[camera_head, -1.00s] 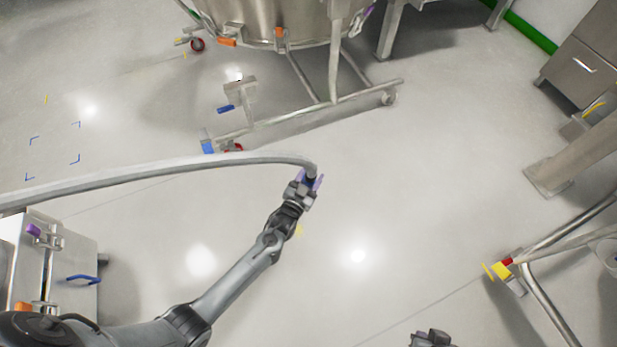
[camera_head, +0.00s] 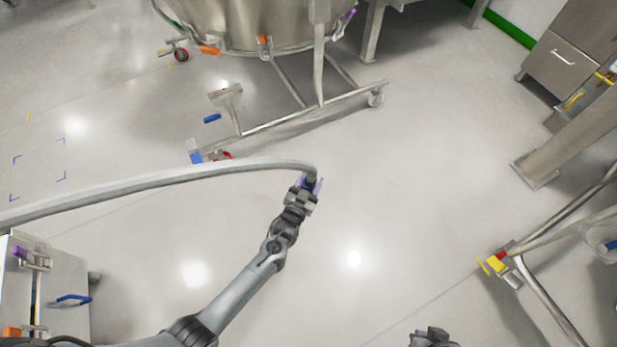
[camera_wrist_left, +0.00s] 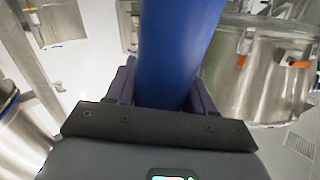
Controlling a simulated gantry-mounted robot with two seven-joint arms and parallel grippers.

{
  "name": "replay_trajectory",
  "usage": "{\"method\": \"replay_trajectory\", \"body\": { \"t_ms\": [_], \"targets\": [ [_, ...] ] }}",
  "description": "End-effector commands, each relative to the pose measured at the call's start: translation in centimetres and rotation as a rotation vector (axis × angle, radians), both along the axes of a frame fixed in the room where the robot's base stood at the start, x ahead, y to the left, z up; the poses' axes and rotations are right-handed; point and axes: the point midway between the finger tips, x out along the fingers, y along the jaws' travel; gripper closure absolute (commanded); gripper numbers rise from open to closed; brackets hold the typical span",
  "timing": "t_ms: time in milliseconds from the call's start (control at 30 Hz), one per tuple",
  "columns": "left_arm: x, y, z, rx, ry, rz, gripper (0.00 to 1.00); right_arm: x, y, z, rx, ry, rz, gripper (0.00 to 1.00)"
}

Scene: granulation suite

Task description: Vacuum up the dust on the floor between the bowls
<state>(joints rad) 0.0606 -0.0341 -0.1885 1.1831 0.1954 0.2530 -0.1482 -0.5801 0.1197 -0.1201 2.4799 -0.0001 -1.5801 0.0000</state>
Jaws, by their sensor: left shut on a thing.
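My left gripper (camera_head: 308,186) has its purple fingers shut on the vacuum hose (camera_head: 150,183) near its end, above the open floor. In the left wrist view a thick blue tube (camera_wrist_left: 175,50) stands between the purple fingers (camera_wrist_left: 160,95). The grey hose runs left in an arc out of the picture. A big steel bowl (camera_head: 250,25) on a wheeled frame stands at the top; it also shows in the left wrist view (camera_wrist_left: 270,90). My right gripper (camera_head: 432,338) barely shows at the bottom edge, its fingers unclear. I cannot make out dust on the pale floor (camera_head: 410,190).
The bowl's frame has a low rail (camera_head: 310,113) and caster (camera_head: 376,99) on the floor. A steel cabinet with a blue handle (camera_head: 73,298) is at lower left. A tubular frame with a yellow clamp (camera_head: 496,264) stands at right. The middle floor is clear.

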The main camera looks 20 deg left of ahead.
Motion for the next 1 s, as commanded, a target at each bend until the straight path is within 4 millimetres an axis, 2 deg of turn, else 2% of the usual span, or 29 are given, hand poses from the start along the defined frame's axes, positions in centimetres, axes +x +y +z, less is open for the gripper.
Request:
{"method": "replay_trajectory", "body": {
  "t_ms": [1000],
  "targets": [
    [-5.1,-6.0,0.2,0.000,-0.002,0.001,0.77,0.0,-0.1,2.7,-0.005,0.000,0.004,1.00]
  ]
}}
